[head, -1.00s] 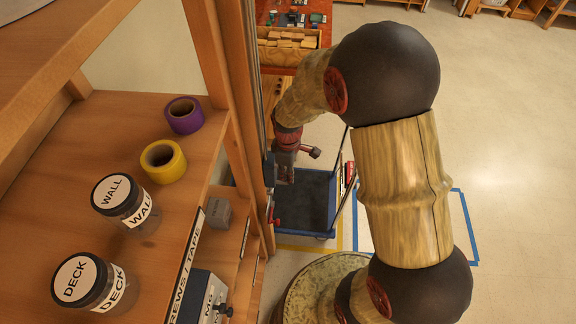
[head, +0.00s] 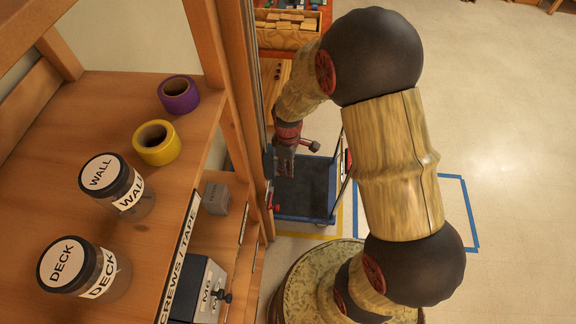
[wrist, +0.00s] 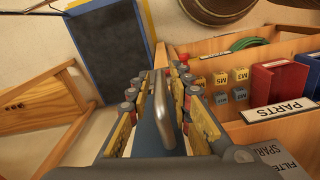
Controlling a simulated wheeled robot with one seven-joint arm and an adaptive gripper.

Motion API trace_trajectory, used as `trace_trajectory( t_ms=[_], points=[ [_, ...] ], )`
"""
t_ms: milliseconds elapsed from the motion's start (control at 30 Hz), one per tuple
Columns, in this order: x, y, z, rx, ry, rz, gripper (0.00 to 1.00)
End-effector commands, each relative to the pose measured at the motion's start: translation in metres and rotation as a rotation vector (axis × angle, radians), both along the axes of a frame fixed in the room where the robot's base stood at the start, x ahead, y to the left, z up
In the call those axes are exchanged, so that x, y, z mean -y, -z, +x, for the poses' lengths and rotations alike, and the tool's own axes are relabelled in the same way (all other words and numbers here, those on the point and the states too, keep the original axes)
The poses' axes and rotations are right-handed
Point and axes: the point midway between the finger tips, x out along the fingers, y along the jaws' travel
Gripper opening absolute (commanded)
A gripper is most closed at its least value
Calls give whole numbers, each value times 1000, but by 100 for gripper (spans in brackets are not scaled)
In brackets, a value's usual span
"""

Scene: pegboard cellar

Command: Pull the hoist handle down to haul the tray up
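My gripper (head: 286,168) is beside the wooden rack's right post, its fingers pointing down in the head view. In the wrist view my gripper (wrist: 158,85) has its two yellow-padded fingers apart. A grey metal bar (wrist: 163,112), which looks like the hoist handle, stands between them with a blue plate (wrist: 148,132) beside it. The bar is nearer the right finger, and a gap shows on the left; I cannot tell whether it touches a pad. In the head view a small dark blue part (head: 269,162) is on the post by my gripper. I cannot make out the hoist tray.
A blue cart (head: 303,190) with a dark deck stands below my gripper. The rack shelf (head: 105,120) holds yellow tape (head: 156,143), purple tape (head: 178,95) and two labelled jars. A parts box (wrist: 265,118) is at right in the wrist view. The floor at right is open.

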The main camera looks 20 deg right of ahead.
Motion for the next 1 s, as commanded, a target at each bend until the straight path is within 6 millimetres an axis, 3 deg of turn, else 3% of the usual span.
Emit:
trace_trajectory(
  t_ms=[467,1000],
  points=[
    [0,-8,3,7,-2,-1,29],
    [0,-103,4,8,-1,0,29]
  ],
)
